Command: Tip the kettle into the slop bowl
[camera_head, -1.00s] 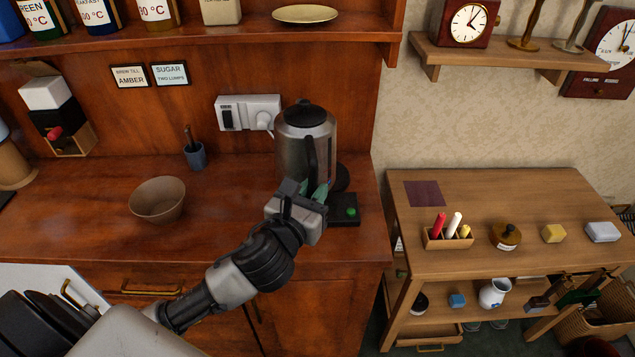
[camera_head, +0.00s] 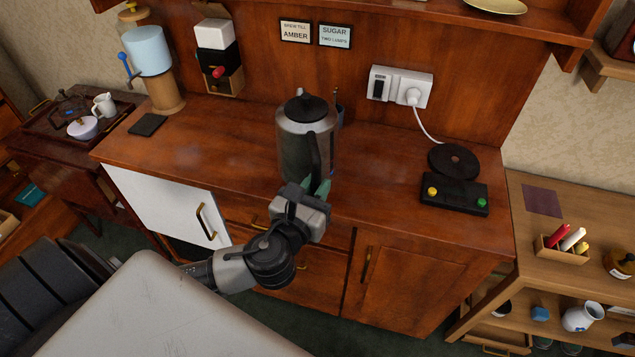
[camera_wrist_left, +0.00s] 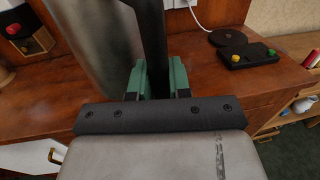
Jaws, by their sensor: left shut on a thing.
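The kettle (camera_head: 296,143) is a steel jug with a black lid and a black handle, held upright off its base plate at the counter's front. It also shows large and close in the left wrist view (camera_wrist_left: 95,40). My left gripper (camera_head: 318,190) is shut on the kettle's handle, with its green fingers either side of the black grip in the left wrist view (camera_wrist_left: 158,82). The slop bowl is not visible now; the kettle blocks the part of the counter where a brown bowl stood earlier. My right gripper is not in view.
The black kettle base (camera_head: 454,195) with a round plate stands on the counter's right, its cord running to the wall socket (camera_head: 400,88). A blue-grey cup (camera_head: 339,112) is partly behind the kettle. A dispenser (camera_head: 150,60) stands at left. The counter between is mostly clear.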

